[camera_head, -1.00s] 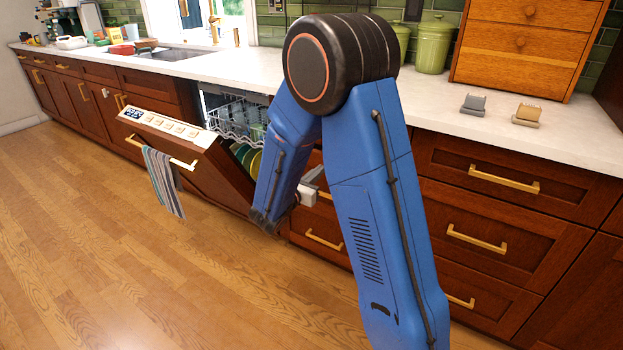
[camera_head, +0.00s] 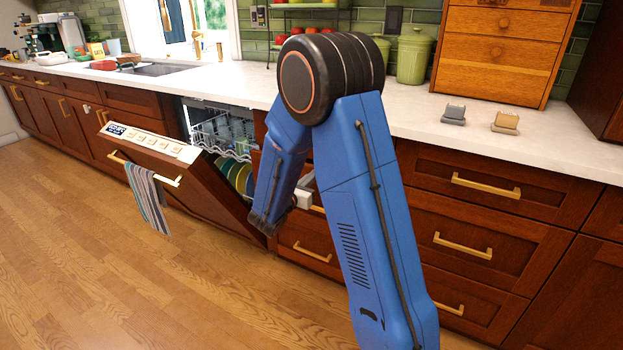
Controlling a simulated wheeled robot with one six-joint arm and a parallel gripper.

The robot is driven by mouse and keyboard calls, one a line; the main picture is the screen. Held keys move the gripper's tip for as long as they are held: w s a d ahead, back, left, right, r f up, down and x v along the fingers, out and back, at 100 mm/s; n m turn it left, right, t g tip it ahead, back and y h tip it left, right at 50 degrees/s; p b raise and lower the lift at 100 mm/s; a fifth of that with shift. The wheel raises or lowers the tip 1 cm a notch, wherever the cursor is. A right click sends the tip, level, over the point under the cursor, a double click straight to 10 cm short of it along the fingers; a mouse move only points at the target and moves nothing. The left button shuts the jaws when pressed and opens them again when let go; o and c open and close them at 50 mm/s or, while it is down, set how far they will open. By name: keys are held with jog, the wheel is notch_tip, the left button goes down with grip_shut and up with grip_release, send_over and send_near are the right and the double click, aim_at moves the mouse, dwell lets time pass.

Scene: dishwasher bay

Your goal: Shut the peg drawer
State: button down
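Several wooden drawer fronts with brass handles stand under the counter. The right stack has a top drawer (camera_head: 520,205), a middle drawer (camera_head: 500,252) and a bottom one (camera_head: 475,305); their fronts look flush. Another stack, with a lower drawer (camera_head: 300,260), is partly hidden behind my blue arm. I cannot tell which is the peg drawer, and no drawer shows clearly pulled out. A pale grey piece at the end of my arm, likely part of my gripper (camera_head: 303,198), shows beside the wrist in front of the partly hidden stack. The fingers cannot be made out.
The dishwasher door (camera_head: 190,180) hangs partly open at the left, with a striped towel (camera_head: 148,195) on its handle and plates in the rack (camera_head: 225,130). Two small holders (camera_head: 505,122) and a wooden chest (camera_head: 500,50) stand on the counter. The floor is clear.

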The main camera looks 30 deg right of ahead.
jog(key=x, duration=0.4)
jog(key=shift+w+d+r, duration=0.1)
jog(key=shift+w, duration=0.05)
